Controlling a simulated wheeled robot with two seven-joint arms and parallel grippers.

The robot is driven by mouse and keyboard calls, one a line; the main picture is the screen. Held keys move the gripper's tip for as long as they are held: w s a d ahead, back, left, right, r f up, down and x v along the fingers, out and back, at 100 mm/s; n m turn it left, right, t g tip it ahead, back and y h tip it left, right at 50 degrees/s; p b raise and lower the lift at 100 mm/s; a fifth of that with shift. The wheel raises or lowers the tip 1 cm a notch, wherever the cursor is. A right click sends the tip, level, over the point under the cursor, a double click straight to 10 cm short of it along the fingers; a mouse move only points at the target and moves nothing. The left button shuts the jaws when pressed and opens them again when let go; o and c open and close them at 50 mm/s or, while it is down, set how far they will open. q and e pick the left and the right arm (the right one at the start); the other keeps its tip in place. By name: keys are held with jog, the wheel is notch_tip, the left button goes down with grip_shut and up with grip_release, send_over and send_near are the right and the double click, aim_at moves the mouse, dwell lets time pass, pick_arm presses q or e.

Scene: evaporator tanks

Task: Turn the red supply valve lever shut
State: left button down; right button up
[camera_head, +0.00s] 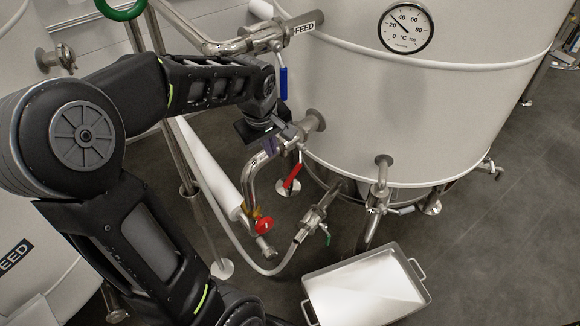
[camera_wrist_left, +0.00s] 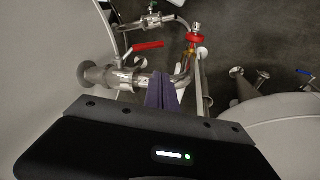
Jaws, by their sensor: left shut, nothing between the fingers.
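The red supply valve lever (camera_head: 292,177) hangs steeply down and slightly left below its steel valve on the short pipe from the tank's side. In the left wrist view the red lever (camera_wrist_left: 148,45) points right from its stem, above the pipe. My left gripper (camera_head: 270,145) is beside that pipe, left of and above the lever in the head view. Its purple fingers are shut and empty; they also show in the wrist view (camera_wrist_left: 161,92), below and right of the lever, apart from it. Whether they touch the pipe I cannot tell. My right gripper is not in view.
A blue lever (camera_head: 283,82) hangs under the FEED pipe (camera_head: 303,28), close above my wrist. A red round knob (camera_head: 264,225) sits lower on the pipework. A clear hose (camera_head: 262,268) loops below. A metal tray (camera_head: 424,290) lies at lower right. The large tank (camera_head: 360,110) bounds the right.

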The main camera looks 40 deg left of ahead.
pick_arm(q)
jog(key=p, duration=0.2)
send_over(286, 181)
jog(key=f, duration=1.2)
jog(key=shift+s+a, duration=0.1)
jog(key=shift+s, duration=0.2)
jog(key=shift+w+f, duration=0.2)
jog(key=shift+f, duration=0.15)
jog(key=shift+b, duration=0.35)
